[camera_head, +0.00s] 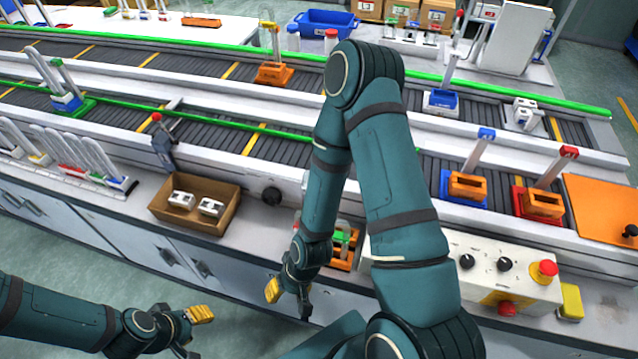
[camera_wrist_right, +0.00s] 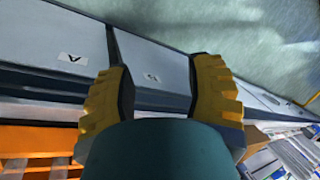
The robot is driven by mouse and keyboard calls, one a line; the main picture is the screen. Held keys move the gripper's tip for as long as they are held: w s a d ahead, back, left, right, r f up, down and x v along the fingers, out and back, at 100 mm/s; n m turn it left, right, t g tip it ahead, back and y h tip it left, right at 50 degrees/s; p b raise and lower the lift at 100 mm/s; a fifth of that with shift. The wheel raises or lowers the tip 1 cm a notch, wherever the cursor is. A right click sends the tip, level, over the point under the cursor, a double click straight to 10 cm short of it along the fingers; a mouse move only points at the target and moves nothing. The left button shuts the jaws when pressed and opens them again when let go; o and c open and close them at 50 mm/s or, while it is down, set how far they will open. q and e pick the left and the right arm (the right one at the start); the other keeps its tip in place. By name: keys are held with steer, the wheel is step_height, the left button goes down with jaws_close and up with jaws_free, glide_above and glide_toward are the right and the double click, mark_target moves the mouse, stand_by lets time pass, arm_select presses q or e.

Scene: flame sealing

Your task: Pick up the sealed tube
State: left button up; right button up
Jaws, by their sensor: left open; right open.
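Several clear tubes are in view, and I cannot tell which is the sealed one. A tube with a blue cap (camera_head: 478,153) and a tube with a red cap (camera_head: 558,168) lean in orange holders at the right. Several tubes (camera_head: 85,155) lean in a rack at the far left. An orange holder with a green part (camera_head: 344,244) is partly hidden behind my right arm. My right gripper (camera_head: 287,299) hangs left of this holder, open and empty; its yellow fingers show apart in the right wrist view (camera_wrist_right: 163,78). My left gripper (camera_head: 196,335) is open and empty at the lower left.
A brown box (camera_head: 222,221) with two white parts stands on the bench's front ledge. A control box with an emergency stop (camera_head: 520,283) stands at the right. Conveyors with green rails run behind. Open floor lies in front of the cabinets.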

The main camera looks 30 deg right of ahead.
step_height(320, 180, up, 13)
steer(key=w+n+y+p, duration=0.1)
steer(key=w+n+p, duration=0.1)
steer(key=p, duration=0.7)
steer(key=w+d+r+n+h, duration=0.3)
steer(key=w+d+r+n, duration=0.2)
steer(key=d+r, duration=0.3)
steer(key=w+d+r+n+h, duration=0.3)
steer(key=w+d+r+n, duration=0.25)
steer(key=r, duration=0.45)
steer(key=f, duration=0.2)
steer(key=f+b, duration=0.1)
steer(key=f, duration=0.3)
steer(key=shift+w+d+f, duration=0.2)
steer(key=shift+d+f, duration=0.15)
steer(key=shift+w+d+f+b, duration=0.1)
steer(key=shift+d+f+b, duration=0.05)
steer(key=shift+f, duration=0.8)
steer(key=shift+w+d+f+b, duration=0.15)
steer(key=shift+f, duration=0.85)
steer(key=shift+w+d+f+b, duration=0.1)
steer(key=shift+d+f+b, duration=0.05)
steer(key=shift+f, duration=0.8)
arm_select(q)
step_height(320, 180, up, 9)
steer(key=shift+w+a+r, duration=0.2)
steer(key=shift+w+a, duration=0.05)
steer(key=shift+w, duration=0.1)
arm_select(e)
jaws_close()
